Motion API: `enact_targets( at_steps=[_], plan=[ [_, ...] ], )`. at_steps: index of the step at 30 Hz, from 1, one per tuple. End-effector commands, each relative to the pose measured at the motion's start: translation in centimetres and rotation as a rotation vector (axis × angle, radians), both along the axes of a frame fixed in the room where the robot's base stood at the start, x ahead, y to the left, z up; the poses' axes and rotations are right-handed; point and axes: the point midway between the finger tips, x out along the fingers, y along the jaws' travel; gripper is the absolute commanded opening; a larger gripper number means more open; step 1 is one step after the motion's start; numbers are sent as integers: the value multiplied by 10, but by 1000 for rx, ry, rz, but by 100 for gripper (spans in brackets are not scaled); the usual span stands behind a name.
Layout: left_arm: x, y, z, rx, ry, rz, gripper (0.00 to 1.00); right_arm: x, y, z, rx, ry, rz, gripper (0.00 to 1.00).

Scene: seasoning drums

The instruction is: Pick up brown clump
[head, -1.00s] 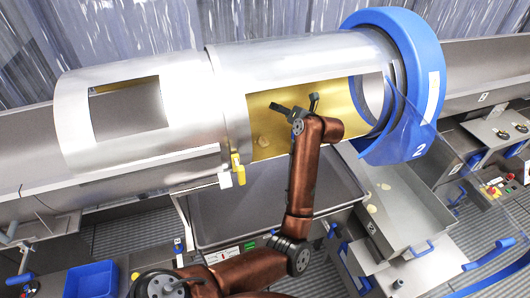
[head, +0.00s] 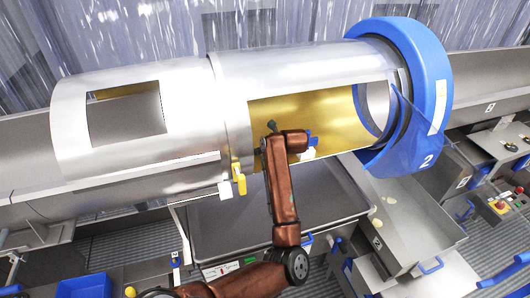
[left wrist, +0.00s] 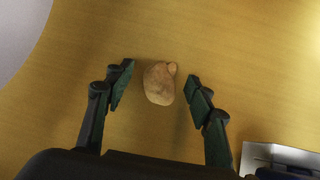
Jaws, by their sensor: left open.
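The brown clump (left wrist: 159,84) is a small, lumpy, tan piece with a little knob at its upper right. It lies on the golden inner wall of the drum (left wrist: 230,70). In the left wrist view my left gripper (left wrist: 159,75) is open, with one dark finger on each side of the clump and a gap at both sides. In the head view my left gripper (head: 270,128) is inside the opening of the drum (head: 300,70), partly hidden behind its wrist. I cannot make out the clump there. My right gripper is not in view.
The drum's metal edges surround the opening. A blue ring (head: 435,80) with a clear blue guard (head: 405,140) stands at the right. A yellow latch (head: 239,179) sits at the lower left of the opening. A grey tray (head: 230,218) lies below.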

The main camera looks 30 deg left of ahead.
Motion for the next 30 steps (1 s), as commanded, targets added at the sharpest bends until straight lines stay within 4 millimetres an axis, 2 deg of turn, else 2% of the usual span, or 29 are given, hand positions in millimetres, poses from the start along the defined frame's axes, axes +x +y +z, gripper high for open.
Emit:
enact_targets(
  at_steps=[8,25,30],
  plan=[
    [2,2,-4,0,-1,-2,48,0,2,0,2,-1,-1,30],
    [2,2,-3,1,-1,-2,9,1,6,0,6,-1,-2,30],
    [2,2,-3,1,-1,-2,9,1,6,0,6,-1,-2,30]
  ],
)
